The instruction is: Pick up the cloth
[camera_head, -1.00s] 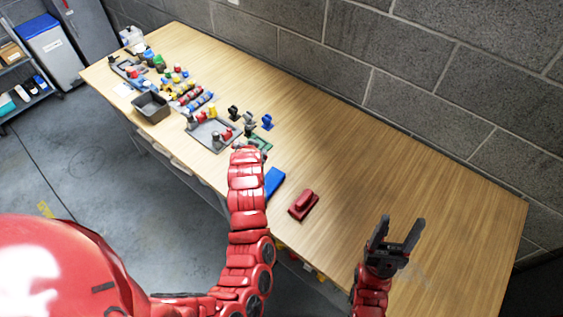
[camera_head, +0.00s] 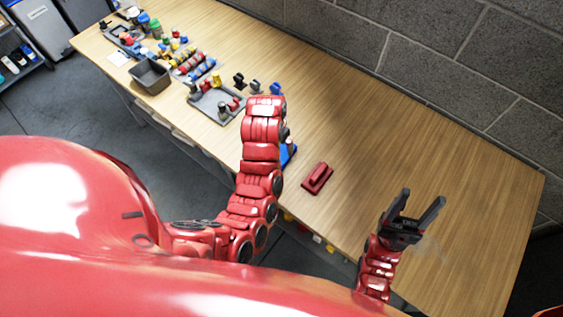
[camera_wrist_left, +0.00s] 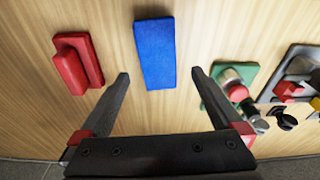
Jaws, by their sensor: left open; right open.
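The cloth seems to be the flat blue rectangle (camera_wrist_left: 155,53) lying on the wooden table in the left wrist view. In the head view only a small part of this blue piece (camera_head: 288,153) shows beside my left arm, which covers the rest. My left gripper (camera_wrist_left: 160,76) is open and empty, with its fingertips on either side of the blue piece's lower part in the picture. I cannot tell its height above the table. Its fingers are hidden behind my arm in the head view. My right gripper (camera_head: 424,197) is open and empty over the table's right part.
A red pad with a raised handle (camera_head: 317,178) lies just right of the blue piece; the wrist view shows it at left (camera_wrist_left: 77,61). A grey tray (camera_head: 217,105), a dark bin (camera_head: 150,76) and several small parts fill the far left. The table's right part is clear.

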